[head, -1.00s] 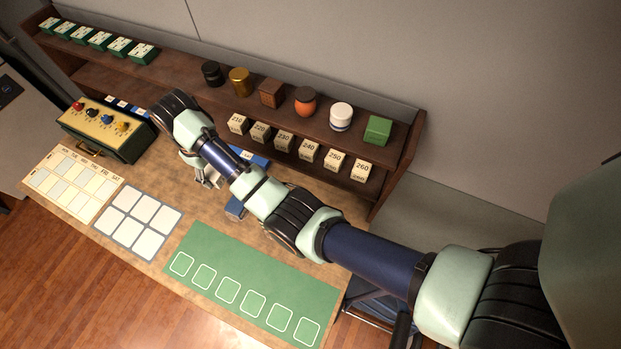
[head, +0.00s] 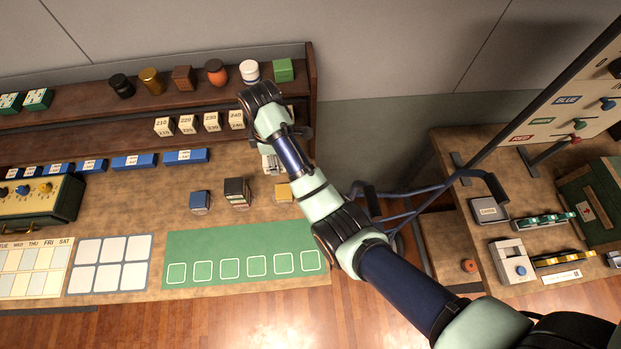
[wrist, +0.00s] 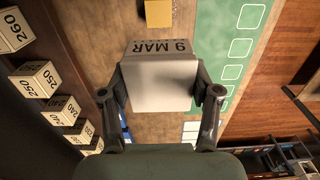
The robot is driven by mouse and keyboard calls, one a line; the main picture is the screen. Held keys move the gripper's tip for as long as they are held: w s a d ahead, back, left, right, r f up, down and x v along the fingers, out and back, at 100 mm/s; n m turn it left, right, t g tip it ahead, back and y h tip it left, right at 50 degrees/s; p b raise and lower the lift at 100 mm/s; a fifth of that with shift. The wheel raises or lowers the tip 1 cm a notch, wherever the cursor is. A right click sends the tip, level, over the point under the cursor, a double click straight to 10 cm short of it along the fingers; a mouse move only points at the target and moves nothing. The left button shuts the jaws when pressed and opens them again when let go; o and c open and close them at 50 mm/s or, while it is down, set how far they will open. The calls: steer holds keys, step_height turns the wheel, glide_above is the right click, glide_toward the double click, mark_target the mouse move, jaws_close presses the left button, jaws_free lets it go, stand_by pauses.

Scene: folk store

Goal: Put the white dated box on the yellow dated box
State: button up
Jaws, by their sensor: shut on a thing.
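The white dated box (wrist: 160,82), marked "9 MAR", is between the fingers of my gripper (wrist: 161,95) in the wrist view, held with a finger on each side. In the head view my gripper (head: 272,160) is at the right part of the table below the shelf, largely covered by my arm. The yellow dated box (head: 284,192) sits on the table just in front of the gripper in the head view. It also shows at the top of the wrist view (wrist: 158,13), beyond the white box and apart from it. Any date on it is too small to read.
A blue box (head: 200,200) and a dark stacked pair of boxes (head: 237,192) stand left of the yellow box. A green mat (head: 200,246) lies in front. Numbered cream blocks (head: 187,124) and jars line the shelf (head: 80,132) behind.

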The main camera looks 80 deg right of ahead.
steer(key=shift+s, duration=0.3)
steer(key=b, duration=0.7)
glide_above(284, 191)
step_height(284, 191, down, 6)
steer(key=f, duration=0.1)
step_height(284, 191, down, 8)
steer(key=shift+a+f, duration=0.1)
steer(key=shift+f, duration=0.1)
steer(key=shift+f+b, duration=0.3)
steer(key=shift+f, duration=1.95)
steer(key=shift+f, duration=0.15)
steer(key=o, duration=1.2)
